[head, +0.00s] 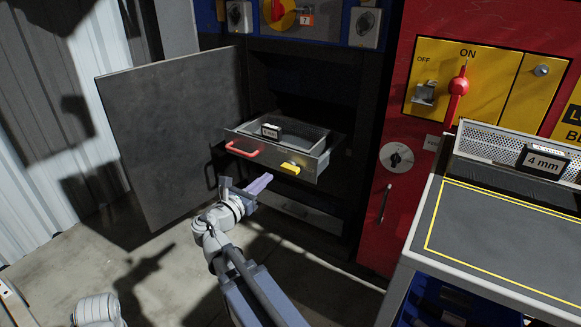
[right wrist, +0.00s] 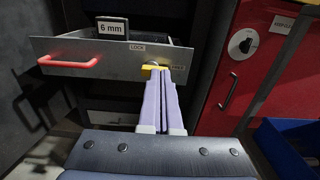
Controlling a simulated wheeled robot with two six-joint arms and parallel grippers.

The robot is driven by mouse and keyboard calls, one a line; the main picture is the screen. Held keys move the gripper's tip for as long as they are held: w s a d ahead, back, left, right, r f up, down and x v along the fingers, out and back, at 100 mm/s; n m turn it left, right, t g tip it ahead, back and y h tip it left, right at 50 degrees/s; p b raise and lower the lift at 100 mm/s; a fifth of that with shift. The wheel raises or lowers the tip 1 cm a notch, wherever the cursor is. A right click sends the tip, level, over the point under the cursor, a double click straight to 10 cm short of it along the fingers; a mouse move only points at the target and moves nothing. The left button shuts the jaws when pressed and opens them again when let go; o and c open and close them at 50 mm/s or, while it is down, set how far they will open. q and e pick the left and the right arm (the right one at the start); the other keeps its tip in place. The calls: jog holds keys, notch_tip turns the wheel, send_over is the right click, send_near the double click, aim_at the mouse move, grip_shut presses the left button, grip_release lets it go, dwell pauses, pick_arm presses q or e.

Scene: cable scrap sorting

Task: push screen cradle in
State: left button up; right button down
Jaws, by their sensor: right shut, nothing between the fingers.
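The screen cradle (head: 250,137) is a grey metal drawer with perforated mesh inside. It stands partly out of the dark cabinet, with a red handle (head: 243,151) at the left of its front and a yellow latch (head: 290,168) at the right. In the right wrist view its front plate (right wrist: 110,52) carries a "LOCK" mark near the latch and a "6 mm" tag (right wrist: 112,27) above. My right gripper (head: 268,178) is shut and empty, its pale fingers pointing at the latch. In the right wrist view the fingertips (right wrist: 157,72) overlap the latch; contact is unclear. My left gripper is not in view.
The cabinet's grey door (head: 175,130) stands open to the left of the cradle. A red panel (head: 400,130) with a dial stands to the right. A table (head: 500,235) with a "4 mm" mesh tray fills the right side. Another drawer front (head: 308,216) sits lower down.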

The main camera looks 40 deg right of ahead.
aim_at(296, 153)
jog(key=x, duration=1.4)
jog(key=x, duration=2.8)
jog(key=shift+w+d, duration=0.15)
jog(key=v, duration=1.5)
jog(key=shift+f, duration=0.1)
